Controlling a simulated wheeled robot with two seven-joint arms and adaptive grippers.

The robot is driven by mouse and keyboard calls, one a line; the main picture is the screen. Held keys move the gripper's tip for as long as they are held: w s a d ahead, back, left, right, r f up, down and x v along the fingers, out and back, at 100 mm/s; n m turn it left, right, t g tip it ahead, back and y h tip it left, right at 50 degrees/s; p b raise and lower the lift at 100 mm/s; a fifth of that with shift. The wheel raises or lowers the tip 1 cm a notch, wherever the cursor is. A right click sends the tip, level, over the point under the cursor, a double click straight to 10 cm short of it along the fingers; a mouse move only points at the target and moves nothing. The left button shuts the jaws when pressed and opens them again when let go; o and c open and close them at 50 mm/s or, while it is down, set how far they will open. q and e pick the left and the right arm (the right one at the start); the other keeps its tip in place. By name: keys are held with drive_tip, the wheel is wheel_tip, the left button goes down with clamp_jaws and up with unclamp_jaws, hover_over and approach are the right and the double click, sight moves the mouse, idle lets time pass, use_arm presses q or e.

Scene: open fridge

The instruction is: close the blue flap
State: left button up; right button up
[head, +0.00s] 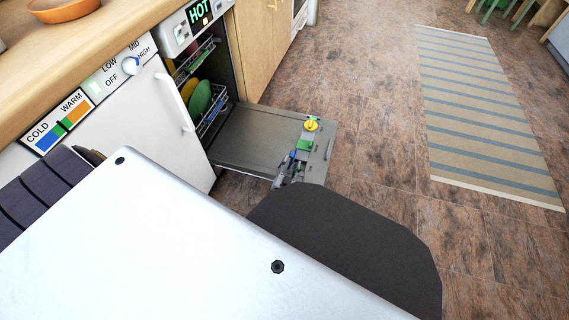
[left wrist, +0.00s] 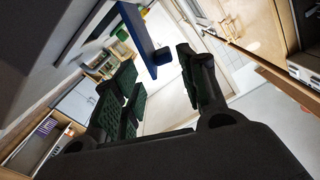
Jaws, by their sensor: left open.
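The blue flap (head: 292,156) is a small blue piece on the inner face of the lowered dishwasher door (head: 245,132), beside a green piece (head: 304,145) and a yellow round knob (head: 312,125). In the left wrist view the blue flap (left wrist: 141,38) shows as a narrow blue plate with a small tab, just ahead of my fingers. My left gripper (head: 287,170) is at the near edge of the door, close to the flap. In the wrist view the left gripper (left wrist: 156,64) has its fingers apart with nothing between them. Contact with the flap cannot be told. My right gripper is not in view.
The open dishwasher holds racks with green and yellow dishes (head: 200,98). A white appliance (head: 140,115) with a handle stands to its left, under a wooden counter (head: 120,18). The floor right of the door is clear as far as a striped rug (head: 480,110).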

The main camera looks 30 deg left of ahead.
use_arm(q)
drive_tip(key=v, duration=0.8)
drive_tip(key=shift+s, duration=0.15)
drive_tip(key=shift+a, duration=0.1)
